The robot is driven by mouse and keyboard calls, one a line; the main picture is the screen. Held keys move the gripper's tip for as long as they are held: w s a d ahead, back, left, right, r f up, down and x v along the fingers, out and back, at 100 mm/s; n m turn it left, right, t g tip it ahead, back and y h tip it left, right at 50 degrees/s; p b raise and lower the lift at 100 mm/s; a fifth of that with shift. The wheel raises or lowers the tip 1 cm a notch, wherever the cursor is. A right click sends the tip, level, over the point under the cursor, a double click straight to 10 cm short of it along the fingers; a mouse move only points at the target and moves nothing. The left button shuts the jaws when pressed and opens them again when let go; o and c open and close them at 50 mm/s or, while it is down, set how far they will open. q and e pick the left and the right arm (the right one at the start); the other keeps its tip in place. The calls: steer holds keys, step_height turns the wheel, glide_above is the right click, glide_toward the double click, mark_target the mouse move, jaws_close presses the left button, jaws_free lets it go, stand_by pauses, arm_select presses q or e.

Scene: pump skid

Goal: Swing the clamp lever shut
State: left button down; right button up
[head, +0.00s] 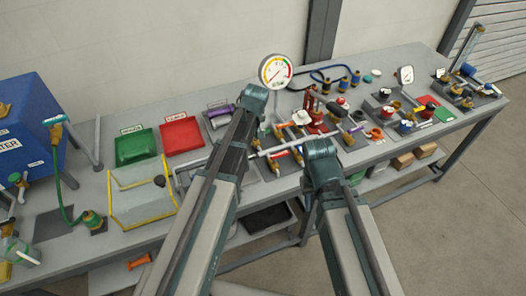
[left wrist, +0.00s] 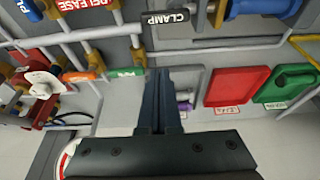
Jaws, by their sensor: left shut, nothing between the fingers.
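In the left wrist view, a black CLAMP label (left wrist: 166,17) sits on a grey upright near the top. A brass fitting and a blue cylindrical part (left wrist: 262,7) are to its right, cut by the frame edge. I cannot make out for certain which part is the clamp lever. My left gripper (left wrist: 158,74) is shut and empty, its tips below the label in the picture and apart from it. In the head view my left arm hides that gripper and much of the clamp area. My right arm's end (head: 320,152) is over the bench front; its fingers are not clear.
A green tray (head: 119,151) and red tray (head: 166,141) lie at the back of the bench. A yellow-edged clear box (head: 114,205) stands in front of them. A gauge (head: 275,71), valves and pipes crowd the middle and right. A blue tank (head: 22,115) is at left.

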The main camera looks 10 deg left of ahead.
mark_target(250, 159)
arm_select(q)
steer(key=shift+a, duration=0.1)
steer(key=shift+f, duration=0.15)
steer(key=b+x, duration=1)
steer(key=shift+f, duration=0.3)
steer(key=s+d, duration=0.1)
steer(key=s+d+r, duration=0.1)
steer(key=s, duration=0.1)
steer(key=shift+s+d+p, duration=0.15)
steer(key=shift+p, duration=0.15)
steer(key=shift+f, duration=0.1)
